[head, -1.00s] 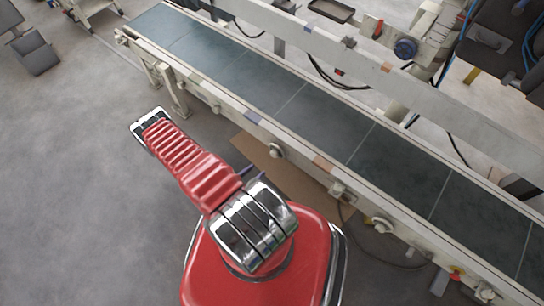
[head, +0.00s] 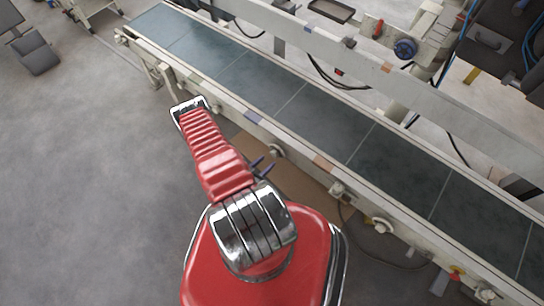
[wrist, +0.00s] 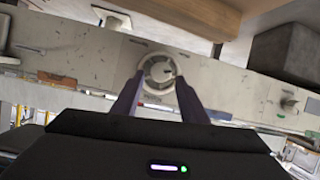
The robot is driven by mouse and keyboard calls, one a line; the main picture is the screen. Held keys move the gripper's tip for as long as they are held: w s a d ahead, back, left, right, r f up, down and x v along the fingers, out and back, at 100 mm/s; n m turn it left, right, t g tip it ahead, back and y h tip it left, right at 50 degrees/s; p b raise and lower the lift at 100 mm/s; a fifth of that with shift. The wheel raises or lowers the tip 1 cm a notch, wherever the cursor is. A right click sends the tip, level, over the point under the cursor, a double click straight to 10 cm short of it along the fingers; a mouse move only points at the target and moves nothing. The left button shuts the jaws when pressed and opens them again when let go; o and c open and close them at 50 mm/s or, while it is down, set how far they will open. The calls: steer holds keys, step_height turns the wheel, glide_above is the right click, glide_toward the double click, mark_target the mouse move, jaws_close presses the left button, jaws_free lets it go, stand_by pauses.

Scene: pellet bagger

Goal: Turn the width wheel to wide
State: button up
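A pale round wheel with a spoked or slotted face (wrist: 157,70) is on the conveyor's side rail, ahead of my gripper in the wrist view. What seems to be the same wheel (head: 276,151) is on the near rail in the head view. No label is legible, and its setting cannot be told. My gripper (wrist: 159,80) is open and empty. Its two dark fingers stand apart, one toward each side of the wheel in the picture; contact cannot be told. In the head view, only the dark fingers of my gripper (head: 262,165) show past my red arm, close to the wheel.
The near rail also carries another round knob (head: 382,225) and a small fitting (head: 340,192) to the right. The dark conveyor belt (head: 300,105) is empty. A blue knob (head: 405,48) is on the far side. Brown sheet lies on the floor below. Open grey floor lies left.

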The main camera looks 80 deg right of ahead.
mark_target(273, 156)
steer(key=shift+x, duration=2.8)
steer(key=shift+c, duration=0.2)
